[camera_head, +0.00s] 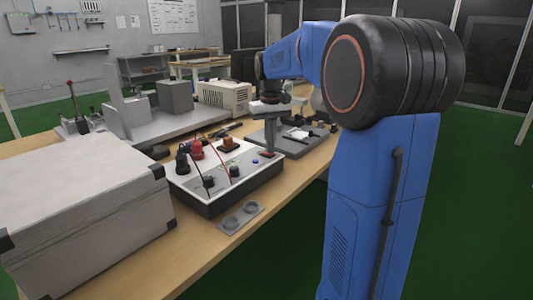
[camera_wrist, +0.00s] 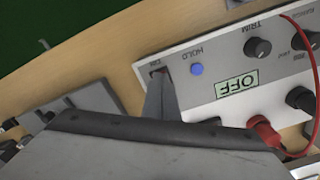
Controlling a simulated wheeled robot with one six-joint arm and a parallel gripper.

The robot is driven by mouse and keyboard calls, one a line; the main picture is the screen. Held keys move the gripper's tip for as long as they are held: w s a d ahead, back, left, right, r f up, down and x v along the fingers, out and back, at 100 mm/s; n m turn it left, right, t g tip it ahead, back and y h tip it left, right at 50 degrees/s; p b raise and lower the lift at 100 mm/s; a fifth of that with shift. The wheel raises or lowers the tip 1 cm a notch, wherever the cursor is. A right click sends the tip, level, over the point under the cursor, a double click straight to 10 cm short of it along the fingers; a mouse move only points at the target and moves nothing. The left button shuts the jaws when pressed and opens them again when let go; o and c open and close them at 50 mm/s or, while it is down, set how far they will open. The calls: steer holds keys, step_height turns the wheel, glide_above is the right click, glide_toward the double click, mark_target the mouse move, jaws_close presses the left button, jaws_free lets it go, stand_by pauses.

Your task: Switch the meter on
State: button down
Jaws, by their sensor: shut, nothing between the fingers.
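The meter (camera_head: 225,172) is a white-topped box with a dark base on the wooden bench. In the wrist view its panel (camera_wrist: 222,62) appears upside down, with a display (camera_wrist: 237,84) reading OFF on pale green. A small dark switch (camera_wrist: 158,71) sits at the panel's end, beside the blue HOLD button (camera_wrist: 196,69). My gripper (camera_wrist: 161,80) is shut and empty, pointing down with its tips at the switch and partly covering it. I cannot tell whether they touch it. In the head view my gripper (camera_head: 267,152) is over the meter's right end.
A large grey case (camera_head: 85,215) stands at left. A grey plate with two round recesses (camera_head: 241,217) lies in front. A dark tray (camera_head: 290,143) with small items lies to the right.

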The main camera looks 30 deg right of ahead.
steer(key=shift+f, duration=0.35)
stand_by(0.3)
step_height(320, 180, up, 7)
stand_by(0.9)
stand_by(0.5)
steer(key=s+a+f+n+t, duration=0.1)
steer(key=s+a+f, duration=0.1)
steer(key=s+a, duration=0.45)
steer(key=s+a+f+t, duration=0.1)
steer(key=s+a+f, duration=0.25)
steer(key=s, duration=0.65)
steer(key=s+a+f+n+t, duration=0.1)
steer(key=s+a+f, duration=0.4)
steer(key=s+f, duration=0.6)
steer(key=s+t, duration=0.1)
steer(key=s, duration=0.1)
steer(key=shift+s+a+f+t, duration=0.2)
steer(key=shift+s+a+t, duration=0.15)
steer(key=shift+a+t, duration=0.05)
